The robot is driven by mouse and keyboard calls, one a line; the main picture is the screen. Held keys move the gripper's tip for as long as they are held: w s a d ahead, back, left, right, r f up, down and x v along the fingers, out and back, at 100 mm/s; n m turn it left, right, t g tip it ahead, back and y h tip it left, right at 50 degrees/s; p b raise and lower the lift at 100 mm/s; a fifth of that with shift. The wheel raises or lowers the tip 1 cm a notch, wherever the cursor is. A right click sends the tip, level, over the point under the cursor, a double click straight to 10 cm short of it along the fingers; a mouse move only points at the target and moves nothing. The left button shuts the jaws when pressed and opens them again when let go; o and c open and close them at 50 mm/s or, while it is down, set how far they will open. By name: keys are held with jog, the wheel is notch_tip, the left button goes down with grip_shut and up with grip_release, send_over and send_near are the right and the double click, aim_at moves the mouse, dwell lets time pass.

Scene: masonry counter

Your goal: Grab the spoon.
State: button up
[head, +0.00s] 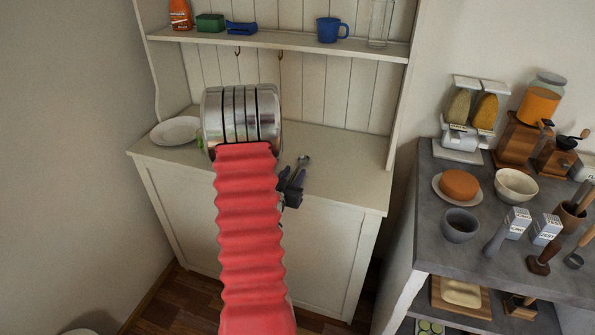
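The metal spoon (303,160) is on the cream cupboard's counter, to the right of my arm, with its round bowl toward the back. Its handle runs down toward my dark gripper (291,177), which is small in the view and partly hidden by my red arm. The fingertips are right at the lower part of the spoon. I cannot tell whether they touch it or are closed on its handle, nor whether the spoon is lifted off the counter.
A white plate (176,131) lies on the cupboard counter (345,165) at left. The shelf (285,41) above holds a blue mug (329,31) and other items. The counter right of the spoon is clear. A grey counter (425,225) at right is crowded with bowls and kitchenware.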

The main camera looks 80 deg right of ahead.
jog(key=shift+c, duration=0.5)
grip_shut()
jog(key=shift+r, duration=5)
